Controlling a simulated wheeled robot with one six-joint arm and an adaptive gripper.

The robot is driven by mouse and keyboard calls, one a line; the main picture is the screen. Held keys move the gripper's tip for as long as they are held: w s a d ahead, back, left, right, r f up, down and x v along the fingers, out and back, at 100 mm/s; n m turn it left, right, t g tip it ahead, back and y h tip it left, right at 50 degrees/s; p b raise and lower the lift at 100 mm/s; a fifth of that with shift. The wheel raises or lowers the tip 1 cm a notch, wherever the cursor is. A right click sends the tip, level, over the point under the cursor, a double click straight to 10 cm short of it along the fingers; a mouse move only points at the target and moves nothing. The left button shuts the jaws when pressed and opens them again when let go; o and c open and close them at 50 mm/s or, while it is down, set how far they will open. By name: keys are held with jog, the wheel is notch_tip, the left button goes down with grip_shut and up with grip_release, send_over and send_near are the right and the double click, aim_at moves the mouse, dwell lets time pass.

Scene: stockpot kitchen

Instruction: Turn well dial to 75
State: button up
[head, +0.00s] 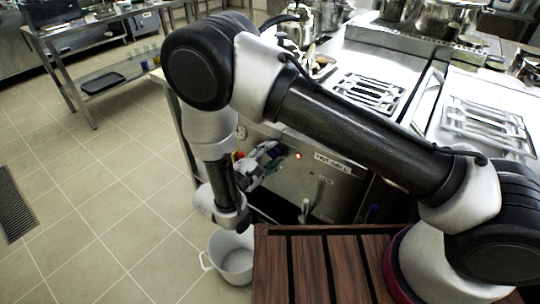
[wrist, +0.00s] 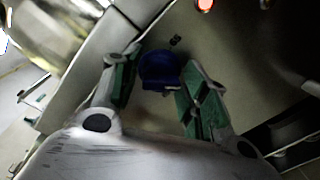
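The blue dial (wrist: 158,70) sits on the metal front panel, between my two green-padded fingers in the wrist view. A small dark mark shows on the panel just above it. My gripper (wrist: 160,74) is open around the dial; I cannot tell if either pad touches it. In the head view my gripper (head: 266,156) is at the panel, left of a lit red lamp (head: 298,155) and a label reading HOT WELL (head: 333,162). The dial is mostly hidden there by my gripper. Its scale and setting cannot be read.
A white pot (head: 232,258) stands on the floor below my arm. A slatted wooden top (head: 325,268) is in front. Steel pots (head: 447,18) and grates (head: 368,92) are on the counter. The tiled floor at left is clear.

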jog(key=shift+o, duration=0.2)
jog(key=v, duration=1.2)
